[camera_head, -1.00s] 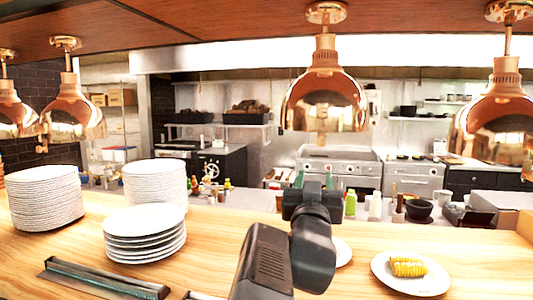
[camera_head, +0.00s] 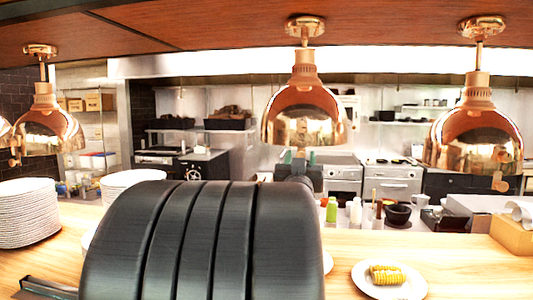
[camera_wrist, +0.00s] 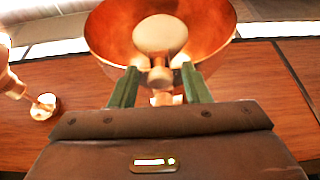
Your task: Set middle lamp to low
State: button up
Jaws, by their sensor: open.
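A copper dome lamp (camera_head: 304,108) hangs near the middle of the head view. Another copper lamp (camera_head: 475,135) hangs at right and one (camera_head: 45,122) at left, each with a small knob hanging below its rim. My gripper (camera_head: 300,156) is just below the central lamp, mostly hidden behind my arm. In the wrist view, looking up, my gripper (camera_wrist: 160,85) is open, its two green fingers on either side of a small pale knob (camera_wrist: 160,76). The shade (camera_wrist: 215,28) and its round bulb (camera_wrist: 160,36) are above. I cannot tell whether the fingers touch the knob.
A wooden counter (camera_head: 350,245) runs below, with a plate of corn (camera_head: 372,291) at right and plate stacks (camera_head: 28,213) at left. A wooden overhead shelf (camera_head: 200,28) carries the lamps. Bottles and a dark bowl (camera_head: 398,214) stand behind the counter.

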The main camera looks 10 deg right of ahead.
jog(key=shift+w+d+r, duration=0.1)
jog(key=shift+w+r, duration=0.1)
jog(key=shift+w, duration=0.25)
grip_shut()
notch_tip(320, 180, down, 15)
jog(key=b, duration=1.4)
jog(key=shift+b, duration=0.35)
grip_release()
jog(key=shift+r, duration=0.1)
jog(key=shift+s, duration=0.15)
